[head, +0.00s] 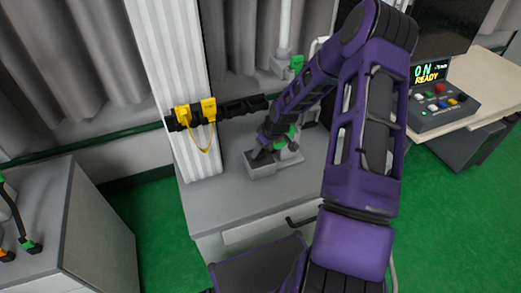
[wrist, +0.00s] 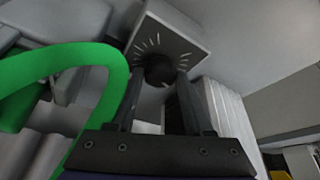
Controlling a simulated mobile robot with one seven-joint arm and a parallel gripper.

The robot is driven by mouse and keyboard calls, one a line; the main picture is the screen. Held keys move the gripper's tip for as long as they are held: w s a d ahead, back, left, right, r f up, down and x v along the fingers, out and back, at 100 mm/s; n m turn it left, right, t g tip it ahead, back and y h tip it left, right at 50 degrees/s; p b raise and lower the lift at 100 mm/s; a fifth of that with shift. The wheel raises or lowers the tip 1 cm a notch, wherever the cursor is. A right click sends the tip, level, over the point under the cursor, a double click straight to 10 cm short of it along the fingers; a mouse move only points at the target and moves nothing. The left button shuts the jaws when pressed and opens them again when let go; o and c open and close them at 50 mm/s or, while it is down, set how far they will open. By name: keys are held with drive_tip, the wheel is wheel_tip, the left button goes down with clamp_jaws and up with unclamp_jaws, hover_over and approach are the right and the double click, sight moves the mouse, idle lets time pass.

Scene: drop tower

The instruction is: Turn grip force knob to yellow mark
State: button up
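The black grip force knob (wrist: 159,69) sits on a grey panel (wrist: 185,38) with pale tick marks fanned around it, in the wrist view. I cannot make out a yellow mark among the ticks. My gripper (wrist: 160,80) has its two dark fingers apart, one on each side of the knob, with the tips at its edges. Whether they press on it cannot be told. In the head view my gripper (head: 262,150) is low over a small grey device (head: 262,168) on the grey cabinet top; the knob is hidden there.
A green curved tube (wrist: 75,58) passes close left of my fingers in the wrist view. In the head view, a white ribbed column (head: 178,75) with yellow connectors (head: 208,108) stands to the left. A control box reading "ON READY" (head: 440,105) is on the right desk.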

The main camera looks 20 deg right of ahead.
drive_tip(key=o, duration=0.5)
drive_tip(key=shift+c, duration=0.2)
drive_tip(key=p+v, duration=0.1)
drive_tip(key=v, duration=0.6)
drive_tip(key=shift+r, duration=0.25)
drive_tip(key=shift+s+d, duration=0.1)
drive_tip(key=shift+c, duration=0.2)
